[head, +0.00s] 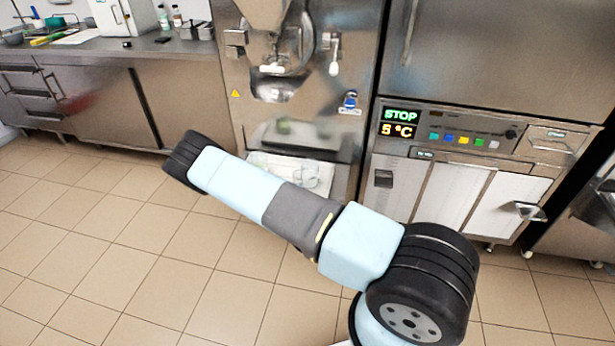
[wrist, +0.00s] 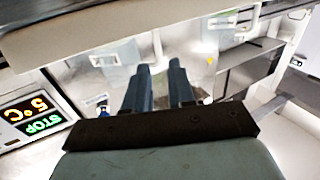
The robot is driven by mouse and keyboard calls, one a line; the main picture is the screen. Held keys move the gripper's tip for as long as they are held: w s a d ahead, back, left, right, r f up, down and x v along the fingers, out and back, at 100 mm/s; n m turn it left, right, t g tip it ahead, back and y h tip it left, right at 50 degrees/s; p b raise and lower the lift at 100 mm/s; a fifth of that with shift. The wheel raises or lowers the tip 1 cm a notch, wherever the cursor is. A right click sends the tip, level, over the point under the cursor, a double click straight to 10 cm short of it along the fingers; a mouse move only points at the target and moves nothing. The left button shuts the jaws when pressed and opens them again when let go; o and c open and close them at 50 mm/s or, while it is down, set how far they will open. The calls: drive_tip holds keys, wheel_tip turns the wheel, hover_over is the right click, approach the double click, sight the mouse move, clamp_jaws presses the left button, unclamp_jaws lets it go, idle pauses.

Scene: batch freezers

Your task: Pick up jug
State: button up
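A clear, see-through vessel that looks like the jug (head: 307,174) stands on a white shelf (head: 322,185) low at the front of the batch freezer in the head view. Its outline is faint, and my arm passes just in front of and below it. My gripper (wrist: 162,72) shows in the wrist view with its two dark fingers side by side and a gap between them. It is open, with nothing seen between the fingers. In the head view my gripper is not visible. I cannot make out the jug in the wrist view.
The steel batch freezer (head: 350,60) stands behind my arm. To its right is a cabinet with a lit display (head: 401,123) reading STOP and 5 °C. A steel counter (head: 150,52) with bottles and small items is at the left. The tiled floor (head: 90,250) is clear at the left.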

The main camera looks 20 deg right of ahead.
sight(305, 175)
drive_tip(key=w, duration=0.7)
drive_tip(key=w+d, duration=0.1)
drive_tip(key=w, duration=0.3)
drive_tip(key=shift+d, duration=0.1)
drive_tip(key=shift+c, duration=0.3)
clamp_jaws()
